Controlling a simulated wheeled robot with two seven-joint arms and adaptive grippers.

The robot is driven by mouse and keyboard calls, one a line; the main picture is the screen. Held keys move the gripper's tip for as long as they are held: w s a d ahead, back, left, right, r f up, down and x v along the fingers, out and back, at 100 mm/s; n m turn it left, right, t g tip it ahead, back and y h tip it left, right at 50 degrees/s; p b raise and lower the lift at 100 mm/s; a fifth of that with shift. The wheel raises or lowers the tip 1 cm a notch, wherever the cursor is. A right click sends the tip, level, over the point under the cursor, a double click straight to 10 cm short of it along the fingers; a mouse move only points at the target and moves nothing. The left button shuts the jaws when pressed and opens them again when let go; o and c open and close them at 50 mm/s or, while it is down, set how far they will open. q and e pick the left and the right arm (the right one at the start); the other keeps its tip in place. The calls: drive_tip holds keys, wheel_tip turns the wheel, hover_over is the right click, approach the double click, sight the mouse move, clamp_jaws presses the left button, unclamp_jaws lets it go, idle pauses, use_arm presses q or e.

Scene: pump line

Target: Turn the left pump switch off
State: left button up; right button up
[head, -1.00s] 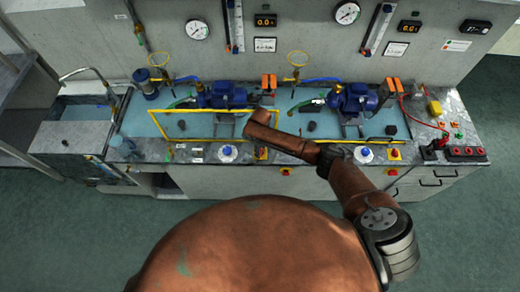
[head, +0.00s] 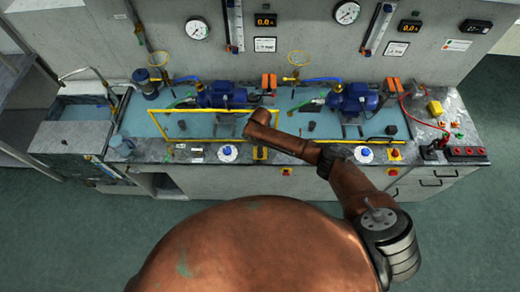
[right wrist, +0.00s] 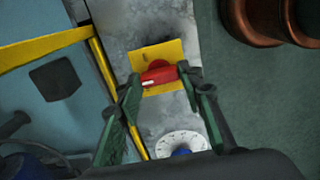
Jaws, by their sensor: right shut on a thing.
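The left pump switch is a red knob (right wrist: 158,76) on a yellow plate (right wrist: 160,56). It is on the bench's front strip, and its yellow plate also shows in the head view (head: 261,153). In the right wrist view, the green fingers of my right gripper (right wrist: 161,84) are on either side of the red knob and shut on it. The knob's white mark points left in that view. The left blue pump (head: 222,95) stands behind the switch. My left gripper is not in view.
A white dial with a blue knob (head: 228,153) is left of the switch. A yellow rail (head: 190,139) runs just behind the front strip. The right pump (head: 352,98) and its switch (head: 394,154) are farther right. Open floor lies in front of the bench.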

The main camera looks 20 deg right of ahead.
drive_tip(key=o, duration=1.2)
drive_tip(key=shift+c, duration=0.2)
wheel_tip(320, 180, up, 12)
